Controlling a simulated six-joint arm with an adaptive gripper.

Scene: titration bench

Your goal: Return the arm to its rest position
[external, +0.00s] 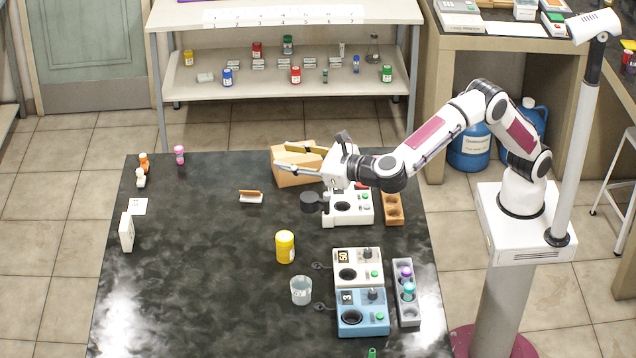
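My arm reaches left from its white pedestal at the right over the dark bench. My gripper (281,156) points left, above the back of the bench. Its two fingers are spread apart, with nothing visible between them. It overlaps a tan box (292,179) in the picture; whether they touch cannot be told. A white device (352,208) with a dark round well stands just below my gripper and wrist in the picture.
A yellow-lidded jar (285,247) and a clear beaker (301,291) stand mid-bench. A white device (358,268), a blue device (362,316) and a grey tube rack (408,300) are near the right edge.

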